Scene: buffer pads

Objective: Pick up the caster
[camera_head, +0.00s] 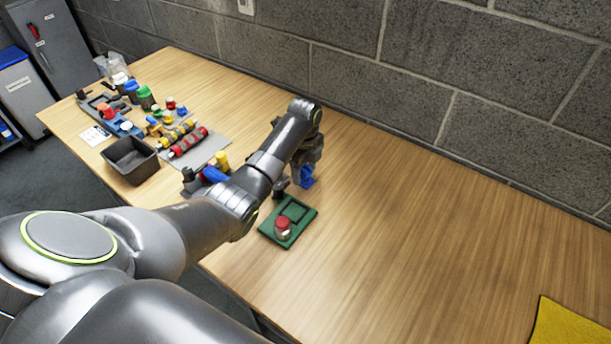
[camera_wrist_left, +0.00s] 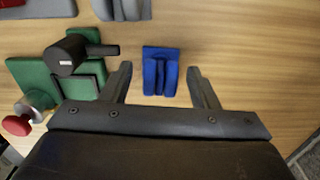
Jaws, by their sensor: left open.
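My left gripper (camera_wrist_left: 159,69) is open and empty, its two fingers either side of a blue two-ridged piece (camera_wrist_left: 160,72) in the left wrist view. That piece stands on the table just ahead of the fingertips, apart from them. In the head view the blue piece (camera_head: 306,178) shows beneath the left wrist (camera_head: 308,150). A black piece with a round body and a stem (camera_wrist_left: 78,52) is left of the fingers, over the green tray's edge. I cannot tell for certain which piece is the caster. My right gripper is out of view.
The green tray (camera_head: 302,213) holds a red-topped metal piece (camera_head: 283,227). A black bin (camera_head: 131,160), a grey mat (camera_head: 212,150) with red rollers and several small coloured parts stand left. The right table is clear up to a yellow pad (camera_head: 570,325). A block wall stands behind.

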